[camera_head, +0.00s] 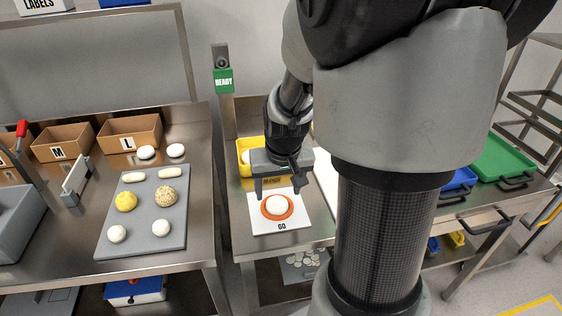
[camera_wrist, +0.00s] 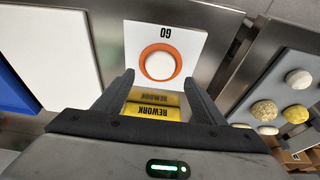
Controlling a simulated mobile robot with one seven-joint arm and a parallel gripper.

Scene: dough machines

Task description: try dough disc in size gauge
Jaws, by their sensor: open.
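A pale dough disc (camera_head: 277,205) lies on the white GO plate (camera_head: 292,223), within its orange ring (camera_head: 265,212). In the wrist view the dough disc (camera_wrist: 159,65) sits inside the orange ring (camera_wrist: 143,61), with an orange rim showing around it. My gripper (camera_head: 277,190) is open and empty, just above and behind the plate. In the wrist view its two fingers (camera_wrist: 160,85) point toward the disc, apart from each other with nothing between them touching. I cannot tell the exact height of the fingertips over the plate.
A yellow REWORK bin (camera_head: 242,146) stands behind my gripper. On the left table, a grey board (camera_head: 148,233) holds several dough pieces, with cardboard boxes marked M (camera_head: 62,143) and L (camera_head: 130,134) behind. A READY sign (camera_head: 223,80) stands on a post.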

